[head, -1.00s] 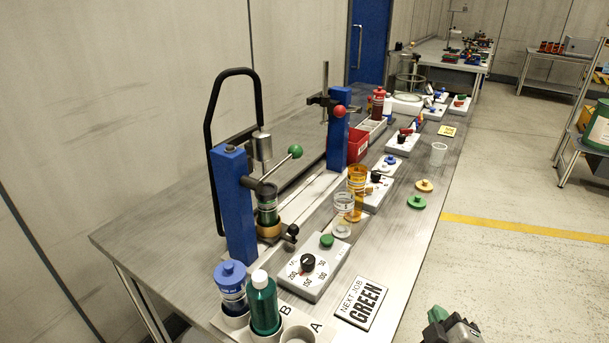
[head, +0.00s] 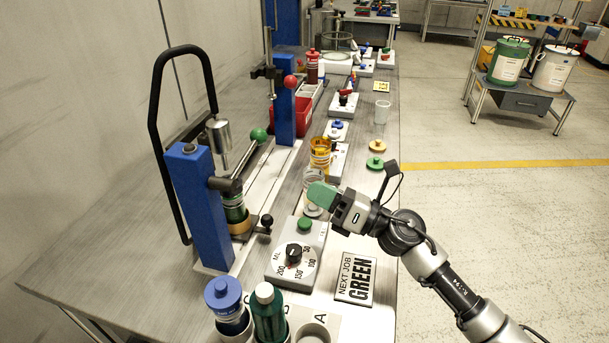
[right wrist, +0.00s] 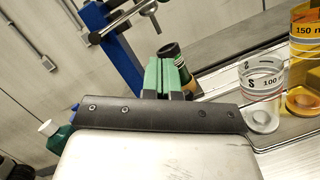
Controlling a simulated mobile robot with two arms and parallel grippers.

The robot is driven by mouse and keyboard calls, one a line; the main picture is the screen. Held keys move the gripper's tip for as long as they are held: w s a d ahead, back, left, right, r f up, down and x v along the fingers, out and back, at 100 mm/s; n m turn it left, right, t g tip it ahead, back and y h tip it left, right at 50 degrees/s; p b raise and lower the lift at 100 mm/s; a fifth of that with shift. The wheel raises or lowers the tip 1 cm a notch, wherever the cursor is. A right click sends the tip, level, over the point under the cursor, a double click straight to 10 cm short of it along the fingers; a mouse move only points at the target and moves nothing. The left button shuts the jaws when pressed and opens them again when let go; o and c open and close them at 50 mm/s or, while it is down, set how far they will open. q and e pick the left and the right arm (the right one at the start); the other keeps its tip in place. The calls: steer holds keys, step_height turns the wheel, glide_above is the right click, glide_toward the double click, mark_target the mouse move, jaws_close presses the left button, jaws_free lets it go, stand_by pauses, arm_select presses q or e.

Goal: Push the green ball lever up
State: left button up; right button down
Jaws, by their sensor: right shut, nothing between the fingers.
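The green ball (head: 258,135) sits at the end of a metal lever (head: 240,163) on the nearer blue post (head: 200,205). The lever slopes up to the right from the post. A dark bottle with a green band (head: 235,208) stands below it. My left gripper is out of view.
A dial box (head: 300,240) with a green button lies below my right gripper. A clear cup (head: 313,178) and an amber cup (head: 320,153) stand close by it. A red-ball lever (head: 290,81) is on the farther post. A NEXT JOB GREEN sign (head: 355,278) lies at front.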

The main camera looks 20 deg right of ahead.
mark_target(260, 136)
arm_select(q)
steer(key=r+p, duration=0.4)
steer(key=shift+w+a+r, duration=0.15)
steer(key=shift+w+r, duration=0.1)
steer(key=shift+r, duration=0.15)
arm_select(e)
steer(key=d+r+x, duration=0.1)
steer(key=r+x, duration=0.1)
steer(key=x, duration=0.9)
steer(key=shift+w+d, duration=0.2)
steer(key=shift+w, duration=0.2)
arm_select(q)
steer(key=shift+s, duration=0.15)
